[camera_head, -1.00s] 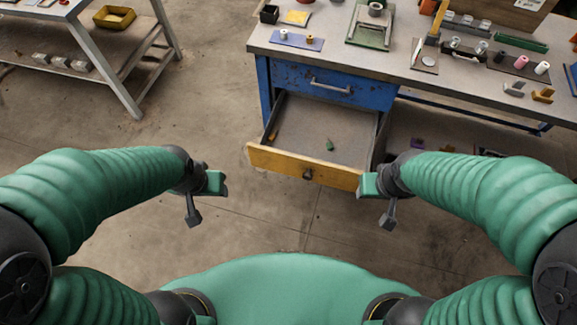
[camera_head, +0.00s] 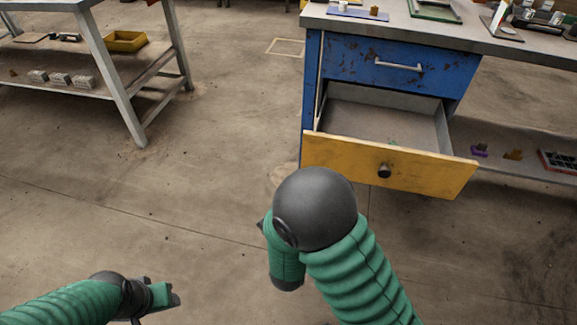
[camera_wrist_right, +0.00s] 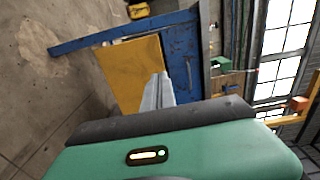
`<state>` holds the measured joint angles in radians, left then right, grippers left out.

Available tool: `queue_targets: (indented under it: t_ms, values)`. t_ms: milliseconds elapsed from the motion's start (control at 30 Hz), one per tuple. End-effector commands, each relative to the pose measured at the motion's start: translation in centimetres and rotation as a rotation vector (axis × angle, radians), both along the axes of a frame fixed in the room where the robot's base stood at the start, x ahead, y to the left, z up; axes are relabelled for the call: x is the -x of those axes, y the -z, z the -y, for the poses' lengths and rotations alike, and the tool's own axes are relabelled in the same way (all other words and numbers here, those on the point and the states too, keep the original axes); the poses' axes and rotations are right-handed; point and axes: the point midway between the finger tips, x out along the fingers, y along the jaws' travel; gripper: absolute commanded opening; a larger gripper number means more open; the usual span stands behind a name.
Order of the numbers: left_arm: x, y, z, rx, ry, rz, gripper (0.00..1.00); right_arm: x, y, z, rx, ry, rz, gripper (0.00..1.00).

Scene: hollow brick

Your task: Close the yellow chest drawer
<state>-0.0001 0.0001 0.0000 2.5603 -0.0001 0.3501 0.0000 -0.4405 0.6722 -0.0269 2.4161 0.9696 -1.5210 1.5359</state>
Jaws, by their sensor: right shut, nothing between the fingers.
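The yellow-fronted drawer (camera_head: 430,173) is pulled open below a closed blue drawer (camera_head: 400,68) of the workbench. Its dark round knob (camera_head: 384,171) faces me, and the grey inside shows. In the right wrist view the yellow front (camera_wrist_right: 128,75) lies beyond my right gripper (camera_wrist_right: 158,90), whose grey fingers are together and empty. They overlap the front in the picture; I cannot tell whether they touch it. In the head view my right arm is raised before the drawer and its fingers are not visible. My left gripper (camera_head: 172,295) is low at the left, away from the drawer; its opening is unclear.
The workbench top (camera_head: 470,38) carries tools and trays. A low shelf with small items (camera_head: 515,154) is right of the drawer. A metal rack (camera_head: 115,80) with a yellow bin (camera_head: 126,41) stands at the left. The floor between is clear.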

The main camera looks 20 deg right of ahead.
Motion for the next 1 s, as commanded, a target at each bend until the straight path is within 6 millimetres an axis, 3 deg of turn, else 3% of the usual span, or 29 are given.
queue_targets:
  t_ms: [167, 700, 1000]
  values:
    - [-0.1, 0.5, 0.0, 0.000, 0.000, 0.001, 0.50, -1.4, -0.1, 1.2, -0.005, 0.007, 0.011, 0.00]
    - [0.0, 4.8, 0.0, 0.000, 0.000, 0.001, 0.50, -10.7, -0.1, 6.4, 0.004, 0.002, 0.010, 0.00]
    - [0.0, 5.0, 0.0, 0.000, 0.000, 0.001, 0.50, -11.9, -0.4, 7.2, 0.002, 0.002, 0.006, 0.00]
